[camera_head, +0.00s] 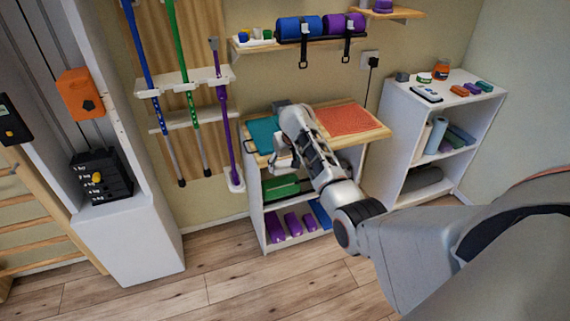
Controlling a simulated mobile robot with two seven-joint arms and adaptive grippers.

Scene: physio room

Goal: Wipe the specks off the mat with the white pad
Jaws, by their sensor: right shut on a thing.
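My right gripper (281,157) is at the left front part of a wooden-topped table (376,134), with the arm coming in from the right. It is shut on the white pad, of which at most a small pale bit shows at the fingertips. A teal mat (262,134) lies on the left of the tabletop, partly hidden behind the gripper. A red-orange mat (347,120) lies on the right of the tabletop. Specks are too small to make out on either mat. I cannot tell whether the pad touches the teal mat. My left gripper is not in view.
Shelves under the tabletop hold purple blocks (293,223) and a green item (281,187). A wall shelf (262,43) with blue and purple rolls hangs above. A white cabinet (402,112) with small items stands right. Poles hang left. The floor in front is clear.

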